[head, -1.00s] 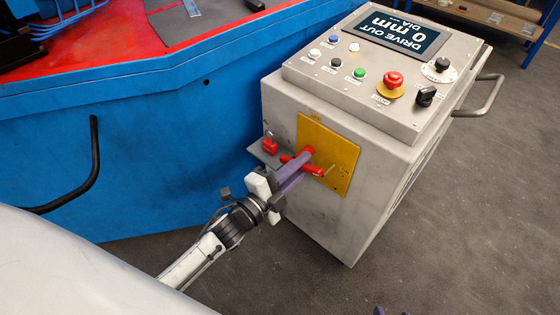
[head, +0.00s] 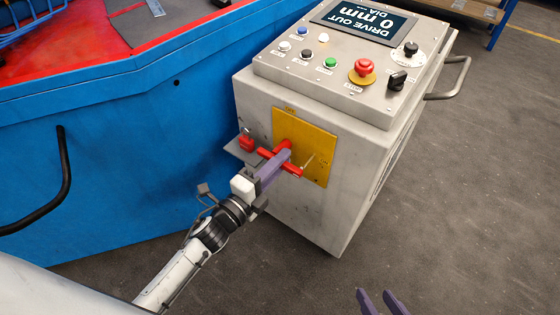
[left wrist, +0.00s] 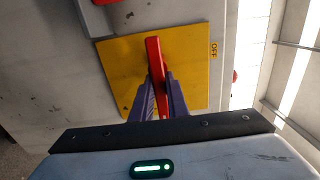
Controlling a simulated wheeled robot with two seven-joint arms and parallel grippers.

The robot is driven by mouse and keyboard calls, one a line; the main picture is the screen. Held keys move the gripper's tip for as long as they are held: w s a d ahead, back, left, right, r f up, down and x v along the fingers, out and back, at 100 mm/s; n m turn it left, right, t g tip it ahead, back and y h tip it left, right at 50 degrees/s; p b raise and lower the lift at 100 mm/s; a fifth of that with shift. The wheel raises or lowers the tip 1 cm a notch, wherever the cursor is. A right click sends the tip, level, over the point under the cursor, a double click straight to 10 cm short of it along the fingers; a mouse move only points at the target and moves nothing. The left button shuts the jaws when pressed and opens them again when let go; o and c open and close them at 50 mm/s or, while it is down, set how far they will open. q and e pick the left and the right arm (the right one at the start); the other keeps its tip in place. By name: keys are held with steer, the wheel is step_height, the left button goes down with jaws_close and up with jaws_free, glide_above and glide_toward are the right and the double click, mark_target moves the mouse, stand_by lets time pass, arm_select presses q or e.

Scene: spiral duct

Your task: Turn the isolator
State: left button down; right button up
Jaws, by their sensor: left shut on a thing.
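The isolator is a red handle (head: 294,170) on a yellow plate (head: 318,145) on the side of a grey control cabinet. My left gripper (head: 280,159) has its purple fingers around the handle and is shut on it. The fingers hide part of the handle. My right gripper (head: 376,292) shows only as two purple fingertips, apart and empty, at the bottom edge of the head view.
A red padlock-like piece (head: 246,142) sits on a small grey bracket left of the plate. The cabinet top (head: 300,75) carries buttons, a red emergency stop (head: 362,70) and a display reading 0 mm. A blue machine (head: 130,160) stands left. Floor at right is clear.

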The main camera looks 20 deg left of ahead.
arm_select(q)
steer(key=shift+w+a+f, duration=0.1)
steer(key=shift+a+f, duration=0.05)
steer(key=shift+a, duration=0.25)
steer(key=c, duration=1.8)
jaws_free()
steer(key=shift+o, duration=0.4)
steer(key=shift+d, duration=0.15)
steer(key=shift+s, duration=0.4)
steer(key=p+v, duration=0.1)
steer(key=v, duration=0.8)
steer(key=shift+s+a+p, duration=0.2)
steer(key=shift+a+p, duration=0.05)
steer(key=shift+p, duration=0.05)
arm_select(e)
steer(key=shift+s+d+r, duration=0.3)
steer(key=shift+s+d, duration=0.1)
steer(key=shift+s, duration=0.15)
